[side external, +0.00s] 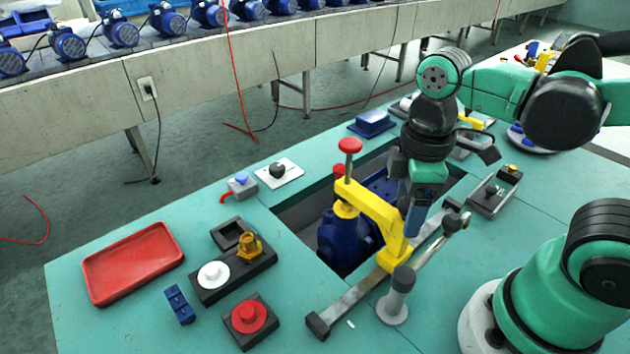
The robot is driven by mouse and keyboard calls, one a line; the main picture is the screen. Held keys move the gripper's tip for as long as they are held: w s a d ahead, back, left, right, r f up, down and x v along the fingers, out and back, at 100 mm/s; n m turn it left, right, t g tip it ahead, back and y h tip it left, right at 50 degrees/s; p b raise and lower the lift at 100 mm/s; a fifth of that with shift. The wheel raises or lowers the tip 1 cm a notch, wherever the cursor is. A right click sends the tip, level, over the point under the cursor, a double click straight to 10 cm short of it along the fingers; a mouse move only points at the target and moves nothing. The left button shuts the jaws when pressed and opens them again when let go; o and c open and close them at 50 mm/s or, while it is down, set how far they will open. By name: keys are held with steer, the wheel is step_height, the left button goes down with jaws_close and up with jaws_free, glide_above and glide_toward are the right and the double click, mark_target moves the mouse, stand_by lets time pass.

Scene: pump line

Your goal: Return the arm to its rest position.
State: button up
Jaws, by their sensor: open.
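My gripper (416,218) points down from my green and black arm at the right centre of the side external view. It is above the table opening, just behind and right of the yellow clamp (375,212). Its jaws are open; the fingertips are partly hidden by the clamp, and I cannot tell whether they touch it. I see nothing held. The clamp has a red knob (350,146) on top and stands at the blue pump (345,240) in the opening. My arm is bent forward over the table (130,325).
A red tray (132,262), a black holder (232,275) with a white disc and brass fitting, and a red button (248,316) are at left. A grey post (397,298) stands in front of the clamp. A conveyor (180,75) with several blue motors runs behind.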

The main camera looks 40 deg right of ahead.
steer(key=shift+a, duration=2.25)
steer(key=shift+d+r, duration=0.1)
